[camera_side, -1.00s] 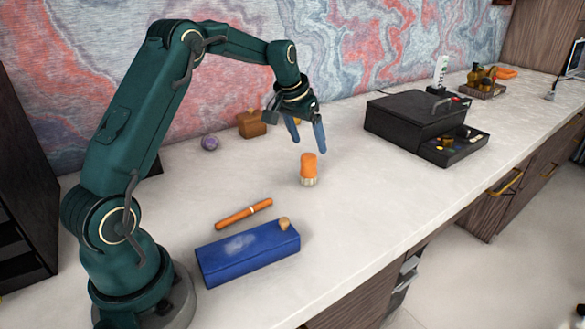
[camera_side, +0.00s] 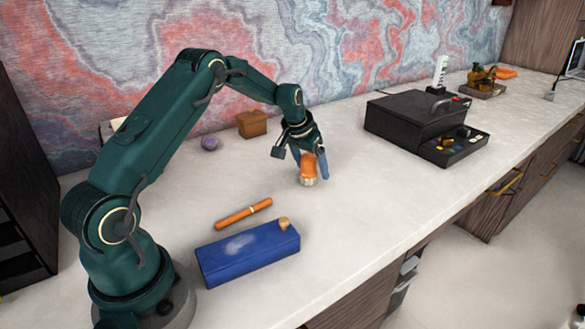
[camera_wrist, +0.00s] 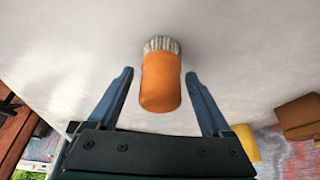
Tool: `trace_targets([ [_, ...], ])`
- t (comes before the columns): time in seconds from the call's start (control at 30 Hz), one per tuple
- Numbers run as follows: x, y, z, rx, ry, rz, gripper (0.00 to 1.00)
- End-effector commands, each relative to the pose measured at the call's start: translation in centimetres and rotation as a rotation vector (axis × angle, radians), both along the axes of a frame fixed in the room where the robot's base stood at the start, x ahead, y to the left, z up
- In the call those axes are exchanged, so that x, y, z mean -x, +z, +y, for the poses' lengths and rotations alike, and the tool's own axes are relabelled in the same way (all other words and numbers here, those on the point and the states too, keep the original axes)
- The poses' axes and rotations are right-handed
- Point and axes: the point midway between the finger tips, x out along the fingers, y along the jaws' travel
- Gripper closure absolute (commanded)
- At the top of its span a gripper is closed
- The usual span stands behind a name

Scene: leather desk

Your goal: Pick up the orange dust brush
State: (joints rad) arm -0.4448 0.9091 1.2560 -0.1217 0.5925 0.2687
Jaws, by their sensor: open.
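The orange dust brush (camera_side: 308,167) stands upright on the pale counter, its light bristles down and its orange handle up. In the wrist view the brush (camera_wrist: 160,82) lies between and partly beyond the two blue fingers, with clear gaps on both sides. My gripper (camera_side: 311,174) has come down over the brush, one finger at each side of it. In the wrist view my gripper (camera_wrist: 159,84) is open and holds nothing. I cannot tell whether either finger touches the brush in the side view.
A blue case (camera_side: 247,252) and an orange stick (camera_side: 243,213) lie nearer the front. A brown box (camera_side: 252,124) and a purple ball (camera_side: 210,143) are behind. A black drawer box (camera_side: 405,122) stands to the right. The counter around the brush is clear.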

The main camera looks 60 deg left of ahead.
Motion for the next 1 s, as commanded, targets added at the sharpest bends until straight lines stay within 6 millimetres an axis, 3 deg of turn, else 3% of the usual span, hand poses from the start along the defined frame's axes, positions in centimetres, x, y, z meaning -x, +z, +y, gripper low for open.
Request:
trace_targets([
  [0.03,0.0,0.0,0.0,0.0,0.0,0.0,0.24],
  [0.23,0.0,0.0,0.0,0.0,0.0,0.0,1.0],
  [0.67,0.0,0.2,0.0,0.001,0.0,0.002,1.0],
  [0.87,0.0,1.8,0.0,-0.001,-0.001,-0.002,1.0],
  [1.0,-0.1,3.9,0.0,-0.002,-0.001,-0.006,1.0],
])
